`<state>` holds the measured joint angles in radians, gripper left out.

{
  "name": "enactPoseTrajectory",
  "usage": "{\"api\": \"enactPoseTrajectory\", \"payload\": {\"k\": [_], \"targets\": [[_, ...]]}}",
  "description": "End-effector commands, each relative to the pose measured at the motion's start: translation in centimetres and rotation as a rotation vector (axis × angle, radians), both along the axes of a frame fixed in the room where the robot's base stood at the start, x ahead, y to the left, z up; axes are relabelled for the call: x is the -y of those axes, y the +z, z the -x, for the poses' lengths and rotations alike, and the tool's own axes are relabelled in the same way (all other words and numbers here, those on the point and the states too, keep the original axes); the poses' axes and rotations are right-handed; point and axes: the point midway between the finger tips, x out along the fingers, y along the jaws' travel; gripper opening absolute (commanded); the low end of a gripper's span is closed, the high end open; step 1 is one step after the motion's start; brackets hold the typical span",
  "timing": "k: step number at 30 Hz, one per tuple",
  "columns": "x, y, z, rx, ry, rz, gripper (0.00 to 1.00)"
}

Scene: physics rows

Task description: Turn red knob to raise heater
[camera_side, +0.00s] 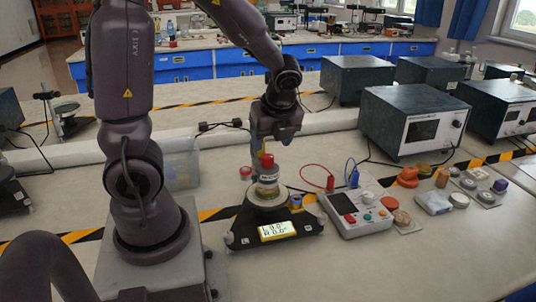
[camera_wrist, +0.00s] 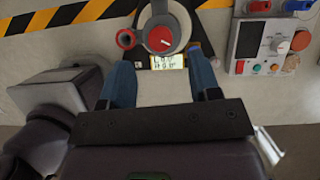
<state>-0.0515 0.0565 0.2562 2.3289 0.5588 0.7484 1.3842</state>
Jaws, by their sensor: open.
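A red knob (camera_side: 267,160) tops a small cylindrical stack on a round plate, on a dark base with a lit display (camera_side: 276,229) reading about "L 0.0, R 0.0". In the wrist view the red knob (camera_wrist: 161,39) shows a white pointer line, with the display (camera_wrist: 168,62) just below it. My gripper (camera_side: 272,135) is pointing down just above the knob. In the wrist view my gripper (camera_wrist: 161,60) has its two blue fingers spread apart, with nothing held between them. Whether a finger touches the knob cannot be told. I cannot identify a heater.
A control box (camera_side: 345,226) with red and blue leads stands right of the base. Grey instrument boxes (camera_side: 411,122) stand behind at right. A clear bin (camera_side: 181,165) is behind at left. Bare bench lies in front.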

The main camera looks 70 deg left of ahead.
Motion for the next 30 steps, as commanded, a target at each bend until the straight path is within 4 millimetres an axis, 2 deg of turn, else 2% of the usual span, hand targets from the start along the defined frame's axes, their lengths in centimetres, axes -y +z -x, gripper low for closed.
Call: {"api": "enactPoseTrajectory", "payload": {"k": [3,9,21,22,28,30], "targets": [[-0.9,-2.3,0.2,-0.007,0.003,0.001,0.57],[-1.9,-4.6,0.2,-0.001,0.003,0.0,0.57],[-2.2,-5.3,0.2,0.002,0.001,0.001,0.57],[-2.2,-5.3,0.2,0.002,0.001,0.001,0.55],[-2.2,-5.3,0.2,0.002,0.001,0.001,0.09],[-2.2,-5.3,0.2,0.002,0.001,0.001,0.07]]}}
